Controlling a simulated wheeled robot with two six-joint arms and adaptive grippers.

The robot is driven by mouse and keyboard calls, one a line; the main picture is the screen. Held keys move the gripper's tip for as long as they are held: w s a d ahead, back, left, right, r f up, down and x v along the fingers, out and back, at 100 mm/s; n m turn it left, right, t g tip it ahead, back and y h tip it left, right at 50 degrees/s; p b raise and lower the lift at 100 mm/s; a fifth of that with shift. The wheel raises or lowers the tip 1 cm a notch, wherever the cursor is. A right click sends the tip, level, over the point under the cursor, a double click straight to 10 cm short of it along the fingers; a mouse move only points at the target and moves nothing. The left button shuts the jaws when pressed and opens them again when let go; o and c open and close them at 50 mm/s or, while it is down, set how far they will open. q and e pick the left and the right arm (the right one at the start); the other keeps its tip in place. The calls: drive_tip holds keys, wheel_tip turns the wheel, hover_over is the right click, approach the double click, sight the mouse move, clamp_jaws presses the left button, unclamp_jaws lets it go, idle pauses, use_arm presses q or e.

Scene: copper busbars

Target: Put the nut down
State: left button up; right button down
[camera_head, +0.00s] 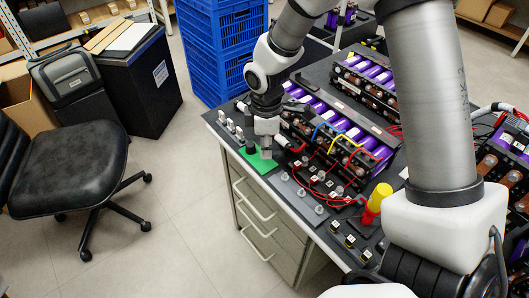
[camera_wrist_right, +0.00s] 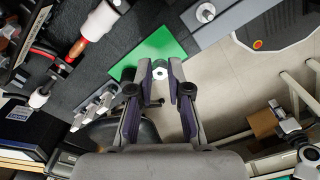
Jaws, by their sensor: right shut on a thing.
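The nut (camera_wrist_right: 160,70) is a small, pale metal piece between the fingertips in the right wrist view. My right gripper (camera_wrist_right: 162,68) is shut on it. The green mat (camera_wrist_right: 168,44) lies just beyond the fingertips there. In the head view my right gripper (camera_head: 266,151) points down over the green mat (camera_head: 254,160) at the near left edge of the workbench (camera_head: 222,130). I cannot make out the nut in the head view, nor tell whether it touches the mat. My left gripper is not in view.
Battery modules with purple cells (camera_head: 305,97) and coloured cables stand right of the mat. Metal posts (camera_head: 301,192) line the bench front. A red and yellow screwdriver (camera_head: 376,200) stands farther right. Small clamps (camera_head: 230,125) sit left of the mat. Blue crates (camera_head: 222,45) stand behind.

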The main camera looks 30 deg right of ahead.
wheel_tip(320, 180, down, 3)
drive_tip(key=shift+s+a+r, duration=0.1)
drive_tip(key=shift+s+r, duration=0.05)
drive_tip(key=shift+f, duration=0.2)
drive_tip(key=c, duration=1.1)
unclamp_jaws()
wheel_tip(320, 180, up, 12)
drive_tip(key=p, duration=0.2)
drive_tip(key=shift+r, duration=0.2)
